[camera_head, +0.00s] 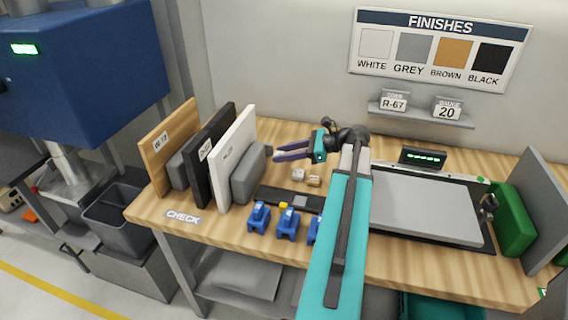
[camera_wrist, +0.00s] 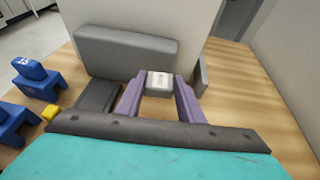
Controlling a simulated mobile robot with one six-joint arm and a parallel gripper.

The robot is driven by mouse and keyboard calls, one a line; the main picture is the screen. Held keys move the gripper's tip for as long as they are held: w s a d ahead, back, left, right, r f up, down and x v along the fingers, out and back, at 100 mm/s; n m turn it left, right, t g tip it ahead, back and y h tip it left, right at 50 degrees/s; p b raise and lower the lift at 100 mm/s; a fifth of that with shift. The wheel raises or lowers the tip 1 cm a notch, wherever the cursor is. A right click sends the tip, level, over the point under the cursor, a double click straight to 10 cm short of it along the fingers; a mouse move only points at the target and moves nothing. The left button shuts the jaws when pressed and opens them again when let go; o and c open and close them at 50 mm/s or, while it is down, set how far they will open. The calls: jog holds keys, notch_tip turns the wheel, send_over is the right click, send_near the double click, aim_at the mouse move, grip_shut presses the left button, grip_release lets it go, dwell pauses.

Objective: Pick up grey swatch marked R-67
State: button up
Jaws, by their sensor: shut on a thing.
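My gripper (camera_head: 274,155) is over the table, to the right of the white panel. In the wrist view its purple fingers (camera_wrist: 160,88) are shut on a small grey swatch (camera_wrist: 160,92) with a pale label on top. The label is too small to read. A grey block (camera_wrist: 125,52) stands just beyond it, in front of the white panel. I cannot tell whether the swatch touches the table. Two more small pieces lie on the table in the head view: a whitish one (camera_head: 298,175) and a tan one (camera_head: 314,181).
Wood, black and white panels (camera_head: 236,150) stand at the left with grey blocks. Blue clamps (camera_head: 287,223) line the front edge. A sign (camera_head: 394,104) on the wall shelf reads R-67. A grey board (camera_head: 420,210) and green block (camera_head: 515,220) occupy the right.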

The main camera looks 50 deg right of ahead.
jog(key=shift+r, duration=1.65)
